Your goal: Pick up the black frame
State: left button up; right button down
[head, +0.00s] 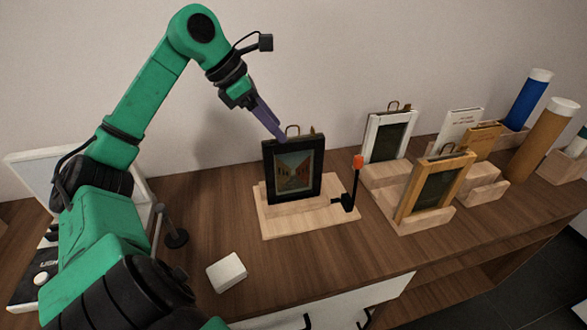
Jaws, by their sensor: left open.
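The black frame (267,174) stands upright on a light wooden stand (283,222), with a picture inside it and a metal loop on its top edge. My left gripper (281,136) comes down from the upper left, with its fingertips at the frame's top edge beside the loop. The gripper is open. I cannot tell whether the fingers touch the frame or straddle its edge. My right gripper is not in view.
A black post with an orange top (357,162) stands at the stand's right. A white frame (371,138) and a wooden frame (463,161) stand further right, with blue (528,98) and tan cylinders (541,138) beyond. A white block (227,272) lies in front.

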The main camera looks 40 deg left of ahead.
aim_at(294, 148)
pick_arm(q)
jog(key=p+x, duration=0.2)
jog(key=x, duration=0.6)
jog(key=shift+f, duration=0.1)
jog(key=shift+w+f, duration=0.1)
jog(key=shift+f, duration=0.05)
grip_shut()
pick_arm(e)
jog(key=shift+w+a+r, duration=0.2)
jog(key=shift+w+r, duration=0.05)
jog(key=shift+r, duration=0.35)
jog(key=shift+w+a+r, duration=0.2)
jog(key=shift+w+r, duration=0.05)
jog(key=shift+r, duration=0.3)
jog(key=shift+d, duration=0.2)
